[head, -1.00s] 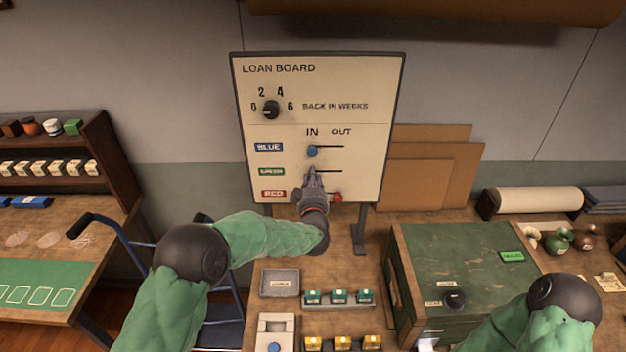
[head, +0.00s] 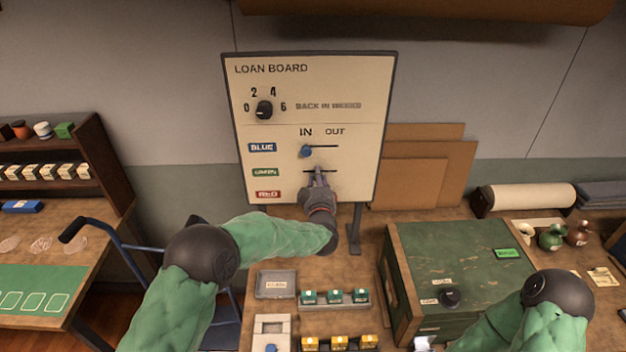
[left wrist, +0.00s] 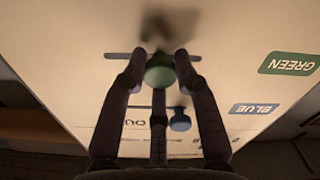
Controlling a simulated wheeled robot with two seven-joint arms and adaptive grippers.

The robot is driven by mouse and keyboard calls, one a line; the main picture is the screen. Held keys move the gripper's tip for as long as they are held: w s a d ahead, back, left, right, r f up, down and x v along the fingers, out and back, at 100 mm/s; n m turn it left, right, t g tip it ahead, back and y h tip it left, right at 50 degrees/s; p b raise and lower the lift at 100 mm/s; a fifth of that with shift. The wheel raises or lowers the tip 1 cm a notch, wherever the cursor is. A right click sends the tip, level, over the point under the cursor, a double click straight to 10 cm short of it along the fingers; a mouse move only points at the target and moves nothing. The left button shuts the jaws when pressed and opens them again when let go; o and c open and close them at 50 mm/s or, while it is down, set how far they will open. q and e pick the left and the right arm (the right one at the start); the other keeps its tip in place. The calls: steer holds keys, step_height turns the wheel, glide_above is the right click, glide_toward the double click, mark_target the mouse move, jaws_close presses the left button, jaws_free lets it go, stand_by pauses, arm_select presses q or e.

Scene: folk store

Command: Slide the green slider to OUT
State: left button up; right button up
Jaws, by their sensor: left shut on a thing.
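The loan board (head: 350,75) stands upright on the table, with IN and OUT printed above its slider slots. My left gripper (head: 319,174) is at the green row, right of the GREEN label (head: 264,172). In the left wrist view its fingers are shut on the round green slider knob (left wrist: 160,72). The knob sits near the middle of its slot (left wrist: 117,56), between the ends. The blue knob (head: 306,151) is at the IN end of its own slot. The red row's knob is hidden behind my left gripper. My right gripper is out of view.
A dial (head: 264,110) is on the board's upper part. A green-topped cabinet (head: 455,250) stands at the right, with brown panels (head: 425,180) behind. Small green and yellow boxes and a grey tray (head: 276,284) lie below the board.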

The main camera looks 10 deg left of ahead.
mark_target(332, 171)
arm_select(q)
steer(key=shift+w+d, duration=0.2)
steer(key=shift+d, duration=0.5)
steer(key=shift+w+d, duration=0.2)
steer(key=shift+d, duration=0.5)
steer(key=shift+w+d, duration=0.2)
steer(key=shift+d, duration=0.5)
steer(key=o, duration=1)
steer(key=shift+v, duration=4.5)
steer(key=shift+r, duration=0.15)
